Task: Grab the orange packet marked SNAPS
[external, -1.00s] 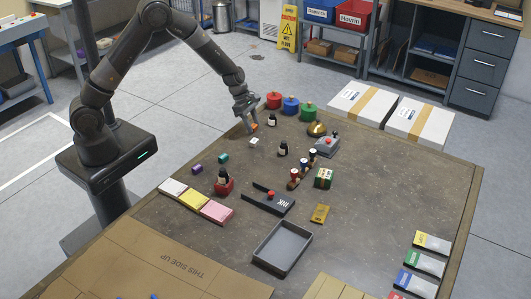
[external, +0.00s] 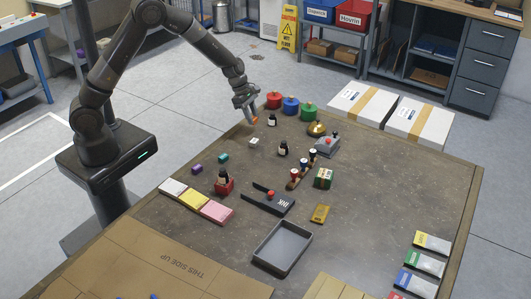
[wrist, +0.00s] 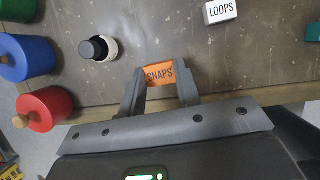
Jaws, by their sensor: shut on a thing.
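The orange packet marked SNAPS (wrist: 159,74) is between the fingers of my gripper (wrist: 159,88) in the wrist view, its label facing the camera. My gripper is shut on it. In the external view my gripper (external: 249,118) is at the table's far left edge, and a small bit of the orange packet (external: 254,120) shows at its fingertips. The packet appears a little above the table; the exact gap is hard to tell.
A white block marked LOOPS (wrist: 220,11) and a dark bottle (wrist: 98,48) are close by. Red (wrist: 44,108), blue (wrist: 26,57) and green (wrist: 18,8) knobbed containers stand to the left in the wrist view. The table edge (wrist: 285,94) runs just under my gripper.

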